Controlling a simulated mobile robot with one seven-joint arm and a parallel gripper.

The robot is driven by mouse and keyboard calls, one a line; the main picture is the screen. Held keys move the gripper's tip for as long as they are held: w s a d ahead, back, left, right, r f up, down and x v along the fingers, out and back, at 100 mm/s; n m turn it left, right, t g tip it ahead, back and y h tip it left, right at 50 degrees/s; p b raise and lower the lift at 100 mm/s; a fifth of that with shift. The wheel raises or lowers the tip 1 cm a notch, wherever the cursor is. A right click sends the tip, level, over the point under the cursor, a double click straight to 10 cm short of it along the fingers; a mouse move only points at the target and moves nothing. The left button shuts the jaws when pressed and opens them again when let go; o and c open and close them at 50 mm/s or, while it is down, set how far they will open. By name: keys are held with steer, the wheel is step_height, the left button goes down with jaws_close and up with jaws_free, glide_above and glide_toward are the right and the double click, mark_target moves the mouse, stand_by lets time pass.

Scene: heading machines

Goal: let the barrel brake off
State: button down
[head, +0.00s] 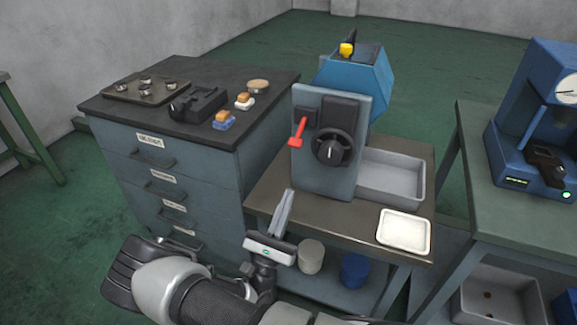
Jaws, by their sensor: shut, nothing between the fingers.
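The barrel machine stands on the middle bench, with a blue barrel (352,88) behind a grey upright panel (322,178). A red lever (298,133), which looks like the brake handle, sits at the panel's left edge. It slants, with its wider red end low and to the left. A black round dial (332,148) is on the panel to its right. A yellow-topped part (346,49) is on top of the barrel. My gripper (286,196) is shut and empty. It points up in front of the bench, below the red lever and apart from it.
A drawer cabinet (190,185) at left carries a tray, a black device and brushes. A grey bin (392,178) and a white tray (404,231) share the bench. A blue press (540,115) stands at right. The space before the panel looks clear.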

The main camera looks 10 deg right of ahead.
steer(key=shift+a+f+n+t+y, duration=0.4)
steer(key=shift+n+t+y, duration=0.1)
steer(key=shift+y, duration=0.3)
steer(key=shift+w+d+r, duration=0.1)
steer(key=shift+r, duration=0.05)
glide_toward(300, 131)
steer(key=shift+w+d, duration=0.9)
steer(key=shift+w, duration=0.65)
steer(key=shift+r+b, duration=0.25)
steer(key=shift+b, duration=0.05)
steer(key=shift+r+p, duration=0.15)
steer(key=shift+p, duration=0.15)
